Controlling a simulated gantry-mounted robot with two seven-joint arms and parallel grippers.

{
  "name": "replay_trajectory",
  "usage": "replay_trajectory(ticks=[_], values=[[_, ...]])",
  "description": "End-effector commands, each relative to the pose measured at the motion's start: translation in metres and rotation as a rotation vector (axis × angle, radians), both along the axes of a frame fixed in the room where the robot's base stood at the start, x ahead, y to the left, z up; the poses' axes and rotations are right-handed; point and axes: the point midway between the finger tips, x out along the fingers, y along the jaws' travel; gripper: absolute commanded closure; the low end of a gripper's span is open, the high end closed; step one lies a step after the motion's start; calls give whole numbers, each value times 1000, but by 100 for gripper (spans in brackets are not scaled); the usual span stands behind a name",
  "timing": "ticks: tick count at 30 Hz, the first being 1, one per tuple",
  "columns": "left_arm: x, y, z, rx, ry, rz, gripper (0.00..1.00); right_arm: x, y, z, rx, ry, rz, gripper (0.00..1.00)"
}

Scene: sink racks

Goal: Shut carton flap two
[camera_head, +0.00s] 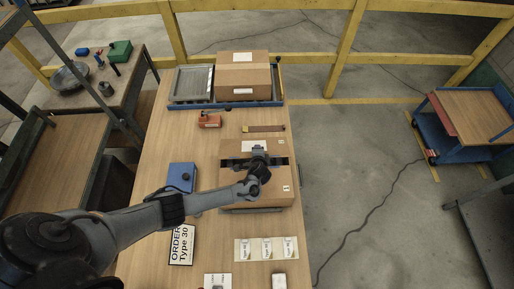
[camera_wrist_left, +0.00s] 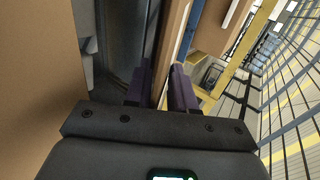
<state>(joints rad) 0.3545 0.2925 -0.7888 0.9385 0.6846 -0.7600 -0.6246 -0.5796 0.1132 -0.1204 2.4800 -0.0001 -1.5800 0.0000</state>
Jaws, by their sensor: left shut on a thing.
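The brown carton (camera_head: 270,190) sits on the wooden table in the head view, with a dark opening across its far part. A brown flap (camera_head: 229,147) with a white label is at its far side. My left gripper (camera_head: 259,150) reaches over the carton to this flap, and my arm hides part of the opening. In the left wrist view the fingers (camera_wrist_left: 161,88) are shut on a thin cardboard edge (camera_wrist_left: 171,45), which looks like the flap. The dark carton inside (camera_wrist_left: 125,40) shows beside it. Which flap is number two cannot be told. My right gripper is not in view.
A closed carton (camera_head: 243,77) stands on a blue-framed rack (camera_head: 226,107) at the table's far end. A red block (camera_head: 209,121), a brown strip (camera_head: 264,128), a blue box (camera_head: 182,177), an order sheet (camera_head: 182,245) and white cards (camera_head: 266,249) lie around the carton.

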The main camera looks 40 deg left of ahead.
Motion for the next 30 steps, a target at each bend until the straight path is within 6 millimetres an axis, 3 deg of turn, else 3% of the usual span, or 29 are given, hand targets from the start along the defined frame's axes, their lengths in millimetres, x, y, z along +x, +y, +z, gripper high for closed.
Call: replay_trajectory(ticks=[1, 6, 27, 28, 30], values=[[-9, -4, -16, -2, 29, -5, 100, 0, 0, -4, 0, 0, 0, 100], [-11, -5, -26, -2, 31, -4, 100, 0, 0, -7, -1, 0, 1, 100], [-12, -5, -33, -1, 34, -3, 100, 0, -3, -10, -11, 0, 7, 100], [-12, -5, -33, 0, 33, -3, 60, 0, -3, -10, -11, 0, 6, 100], [-12, -5, -32, -1, 33, -2, 70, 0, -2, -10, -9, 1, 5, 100]])
